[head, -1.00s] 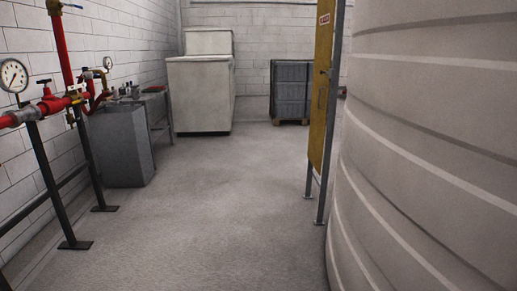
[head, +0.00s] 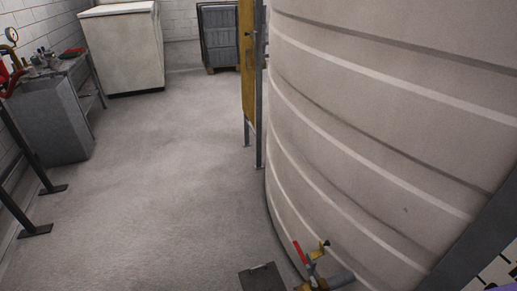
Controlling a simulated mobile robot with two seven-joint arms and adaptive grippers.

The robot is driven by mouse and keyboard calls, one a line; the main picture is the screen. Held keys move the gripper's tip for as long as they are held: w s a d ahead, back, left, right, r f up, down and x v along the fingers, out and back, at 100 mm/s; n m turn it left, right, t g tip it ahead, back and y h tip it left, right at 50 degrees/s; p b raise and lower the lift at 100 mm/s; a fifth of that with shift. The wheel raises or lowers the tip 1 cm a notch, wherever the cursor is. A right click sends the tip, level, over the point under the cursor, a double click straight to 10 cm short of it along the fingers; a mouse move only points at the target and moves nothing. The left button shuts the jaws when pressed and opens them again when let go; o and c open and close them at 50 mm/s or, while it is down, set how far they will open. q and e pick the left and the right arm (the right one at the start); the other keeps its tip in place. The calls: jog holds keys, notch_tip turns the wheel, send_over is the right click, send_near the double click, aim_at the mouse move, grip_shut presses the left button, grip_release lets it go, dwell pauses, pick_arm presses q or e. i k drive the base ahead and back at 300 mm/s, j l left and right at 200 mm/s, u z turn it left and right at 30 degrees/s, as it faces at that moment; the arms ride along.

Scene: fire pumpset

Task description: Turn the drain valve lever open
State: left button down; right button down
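A brass valve (head: 314,270) sits low on the large pale tank (head: 385,130), at the bottom of the head view. A red lever (head: 299,253) stands up and tilts slightly left at the valve. A brass part with a small dark tip rises just to its right. A grey pipe (head: 340,280) joins the valve on the tank side. The bottom of the valve is near the picture's lower edge. Neither of my grippers is in view.
A dark square plate (head: 262,279) lies on the floor left of the valve. A yellow panel on grey posts (head: 247,75) stands beside the tank. A grey bin (head: 50,122) and workbench stand left. The floor between is clear. A dark slanted beam (head: 475,245) crosses lower right.

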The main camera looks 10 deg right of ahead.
aim_at(296, 244)
jog(key=z, duration=1)
